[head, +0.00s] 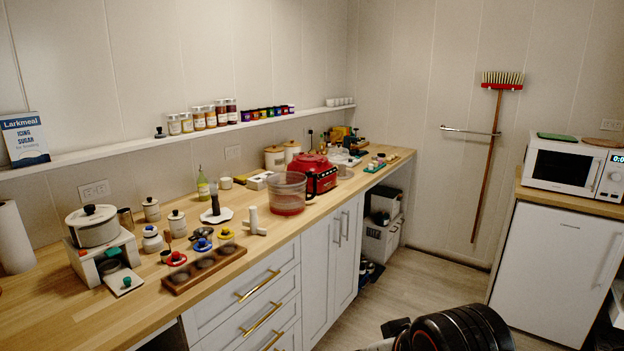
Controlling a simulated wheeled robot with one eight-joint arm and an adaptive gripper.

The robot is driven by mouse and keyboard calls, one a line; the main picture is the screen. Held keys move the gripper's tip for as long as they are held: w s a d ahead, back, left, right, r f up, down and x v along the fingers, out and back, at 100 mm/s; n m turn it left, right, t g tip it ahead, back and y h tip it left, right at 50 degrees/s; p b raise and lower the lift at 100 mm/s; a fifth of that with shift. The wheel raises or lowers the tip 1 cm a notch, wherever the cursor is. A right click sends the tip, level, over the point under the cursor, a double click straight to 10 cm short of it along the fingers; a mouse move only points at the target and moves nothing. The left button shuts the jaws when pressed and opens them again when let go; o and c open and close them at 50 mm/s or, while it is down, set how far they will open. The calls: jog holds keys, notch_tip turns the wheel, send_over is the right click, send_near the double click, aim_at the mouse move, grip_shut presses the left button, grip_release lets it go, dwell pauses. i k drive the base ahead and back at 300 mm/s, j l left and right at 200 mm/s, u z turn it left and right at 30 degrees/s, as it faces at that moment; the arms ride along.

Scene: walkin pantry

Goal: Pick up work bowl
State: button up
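The work bowl appears to be the clear, open-topped bowl (287,188) with a reddish lower part. It stands upright on the wooden counter (330,200), near the front edge. A red appliance (318,174) stands just behind it and to its right; I cannot tell whether the two touch. A dark ribbed part of my arm shows at the bottom right, over the floor and well away from the bowl. My gripper's fingers are not in view.
A white peg-like tool (253,222) and a dark-handled tool on a white plate (215,207) stand left of the bowl. A wooden tray (203,268) lies farther left. Cabinets front the counter. Floor (420,272) is open between counter and white fridge (553,270).

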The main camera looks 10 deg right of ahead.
aim_at(287, 190)
jog(key=i+l+u, duration=0.1)
jog(key=i+l, duration=0.25)
jog(key=i+l+u, duration=0.1)
jog(key=i+l, duration=0.2)
jog(key=i+l+u, duration=0.1)
jog(key=i+l, duration=0.2)
jog(key=i+l+u, duration=0.1)
jog(key=i+l, duration=0.2)
jog(key=l, duration=0.2)
jog(key=i+l+u, duration=0.1)
jog(key=i+l, duration=0.2)
jog(key=l, duration=0.15)
jog(key=i+l+u, duration=0.15)
jog(key=l, duration=0.25)
jog(key=i+l+u, duration=0.1)
jog(key=i+l, duration=0.25)
jog(key=l, duration=0.15)
jog(key=i+l+u, duration=0.1)
jog(key=i+l, duration=0.15)
jog(key=l, duration=0.25)
